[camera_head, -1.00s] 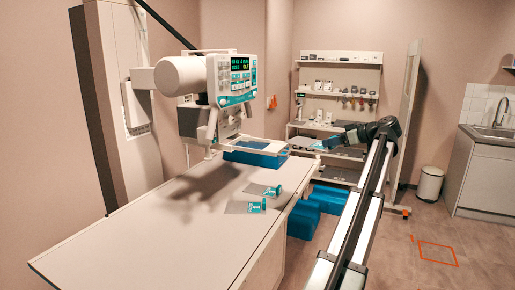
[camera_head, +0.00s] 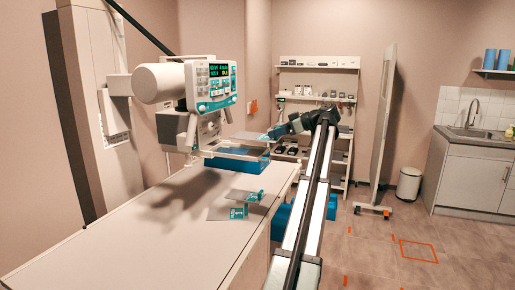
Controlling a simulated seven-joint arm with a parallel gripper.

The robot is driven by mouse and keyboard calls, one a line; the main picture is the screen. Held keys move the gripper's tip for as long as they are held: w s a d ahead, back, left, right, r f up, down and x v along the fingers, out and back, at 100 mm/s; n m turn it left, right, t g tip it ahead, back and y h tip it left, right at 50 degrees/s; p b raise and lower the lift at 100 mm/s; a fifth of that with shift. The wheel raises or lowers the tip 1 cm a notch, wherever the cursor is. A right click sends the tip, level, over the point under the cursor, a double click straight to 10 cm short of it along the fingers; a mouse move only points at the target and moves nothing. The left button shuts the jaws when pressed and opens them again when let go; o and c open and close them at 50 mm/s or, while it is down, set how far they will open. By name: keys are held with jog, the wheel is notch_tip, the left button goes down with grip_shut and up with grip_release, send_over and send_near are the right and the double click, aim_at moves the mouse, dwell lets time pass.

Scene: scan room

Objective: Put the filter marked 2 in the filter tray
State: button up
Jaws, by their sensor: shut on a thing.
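My gripper (camera_head: 276,132) is shut on a filter (camera_head: 249,136), a thin grey plate with a teal handle. The plate points left, toward the X-ray head (camera_head: 208,84). A pale frame, apparently the filter tray (camera_head: 228,154), hangs under the head. The held filter appears above and right of this frame; I cannot tell whether they touch. Two more grey filters with teal handles lie on the table, one farther back (camera_head: 236,194) and one nearer (camera_head: 221,213). The marks on all the filters are too small to read, so I cannot tell which is 2.
The long pale table (camera_head: 130,240) is mostly clear in front. A blue block (camera_head: 240,165) lies at its far end. Shelves (camera_head: 317,92) stand behind my gripper, with a screen on wheels (camera_head: 384,130) to the right. The floor at the right is open.

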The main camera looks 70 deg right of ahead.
aim_at(256, 136)
jog(key=w, duration=0.7)
jog(key=shift+w, duration=0.3)
notch_tip(256, 136, down, 2)
jog(key=shift+w+f, duration=0.1)
jog(key=shift+f, duration=2.1)
jog(key=shift+w+f, duration=0.2)
jog(key=shift+f, duration=0.1)
jog(key=shift+f, duration=0.1)
jog(key=o, duration=1.1)
